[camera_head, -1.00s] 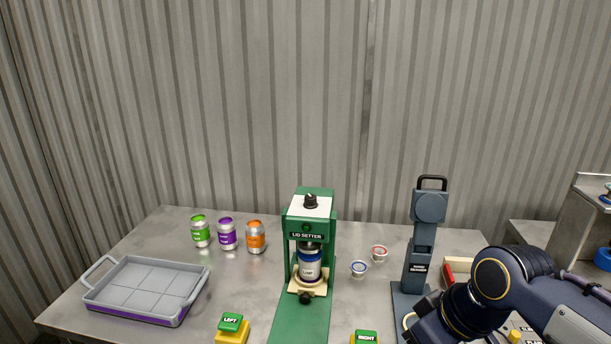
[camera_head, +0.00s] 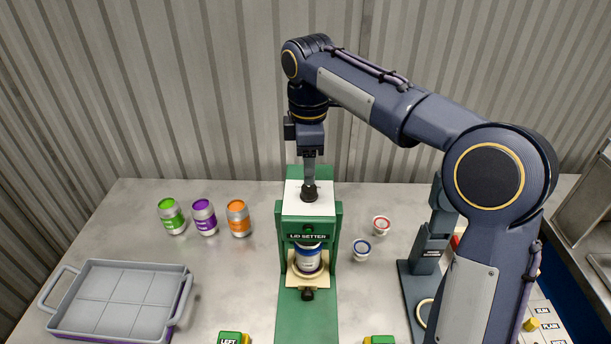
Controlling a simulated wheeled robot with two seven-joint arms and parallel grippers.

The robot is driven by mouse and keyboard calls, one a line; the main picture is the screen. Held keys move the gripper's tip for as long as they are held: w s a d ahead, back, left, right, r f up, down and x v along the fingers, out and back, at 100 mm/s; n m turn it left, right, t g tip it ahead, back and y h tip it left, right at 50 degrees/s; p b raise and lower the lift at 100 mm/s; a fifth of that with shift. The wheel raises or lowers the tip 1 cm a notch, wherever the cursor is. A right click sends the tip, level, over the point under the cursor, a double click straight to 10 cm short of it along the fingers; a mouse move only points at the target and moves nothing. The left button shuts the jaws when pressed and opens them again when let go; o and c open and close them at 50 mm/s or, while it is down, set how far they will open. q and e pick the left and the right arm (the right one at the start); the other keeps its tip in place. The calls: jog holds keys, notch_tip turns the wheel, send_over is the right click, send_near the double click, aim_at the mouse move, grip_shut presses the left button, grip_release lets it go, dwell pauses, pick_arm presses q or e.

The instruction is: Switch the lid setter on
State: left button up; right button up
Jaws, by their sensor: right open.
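The green lid setter (camera_head: 321,210) stands in the middle of the table, with a black knob (camera_head: 309,193) on its white top. The left gripper is not in view.
Green, purple and orange cans (camera_head: 204,217) stand to the left, behind a grey tray (camera_head: 120,298). A dark upright machine (camera_head: 430,248) stands partly behind my right arm. LEFT (camera_head: 233,338) and RIGHT (camera_head: 380,340) buttons sit in front.

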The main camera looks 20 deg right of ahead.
aim_at(309, 187)
notch_tip(309, 187, down, 6)
jog(key=shift+d+f, duration=0.1)
jog(key=shift+f, duration=0.15)
jog(key=c, duration=1)
